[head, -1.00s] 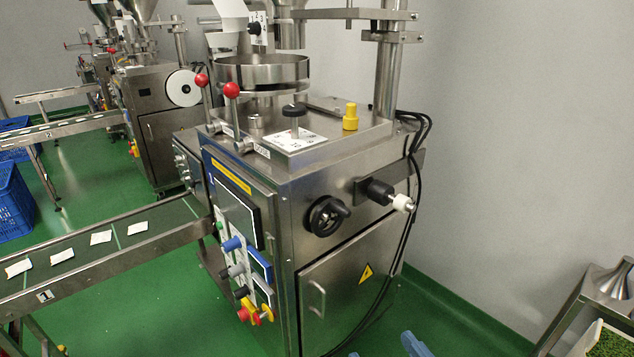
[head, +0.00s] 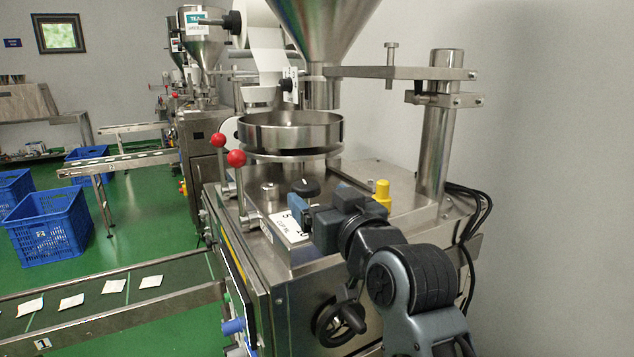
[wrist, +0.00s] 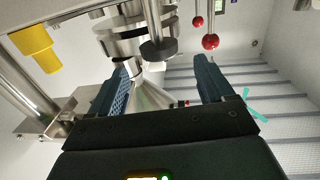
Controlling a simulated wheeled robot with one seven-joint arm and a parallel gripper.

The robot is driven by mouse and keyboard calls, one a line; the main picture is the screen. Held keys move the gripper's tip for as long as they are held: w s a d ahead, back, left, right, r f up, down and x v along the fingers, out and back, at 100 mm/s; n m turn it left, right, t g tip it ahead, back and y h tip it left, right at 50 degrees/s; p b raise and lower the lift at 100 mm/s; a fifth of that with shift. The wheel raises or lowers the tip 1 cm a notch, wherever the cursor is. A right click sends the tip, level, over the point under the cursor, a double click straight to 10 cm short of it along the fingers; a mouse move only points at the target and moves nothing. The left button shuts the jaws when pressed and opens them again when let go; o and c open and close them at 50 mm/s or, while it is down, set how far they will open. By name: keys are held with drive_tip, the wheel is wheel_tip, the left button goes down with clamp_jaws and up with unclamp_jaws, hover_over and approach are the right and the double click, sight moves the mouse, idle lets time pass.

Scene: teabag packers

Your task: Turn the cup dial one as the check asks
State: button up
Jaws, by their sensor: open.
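The cup dial (head: 305,187) is a black knob above a white plate (head: 287,226) with dark print, on top of the steel machine (head: 262,285). My gripper (head: 312,208) is close to the dial in the head view and covers part of the plate. In the wrist view, my gripper (wrist: 163,78) is open with two blue fingers and nothing held between them. A black knob (wrist: 158,50), likely the dial, shows just beyond the fingertips, apart from them. The plate's marks and the dial's pointer cannot be read fully.
A yellow knob (head: 382,193) stands right of the dial. Two levers with red balls (head: 236,158) stand to the left. A round steel pan (head: 290,132) is behind. A black handwheel (head: 341,322) is on the front. A conveyor (head: 110,303) runs off left.

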sight(313, 192)
drive_tip(key=p+x, duration=0.1)
drive_tip(key=x, duration=0.6)
drive_tip(key=shift+w, duration=0.15)
drive_tip(key=c, duration=1)
drive_tip(key=shift+o, duration=0.2)
drive_tip(key=shift+f, duration=0.1)
drive_tip(key=shift+f+b, duration=0.1)
drive_tip(key=shift+b, duration=0.5)
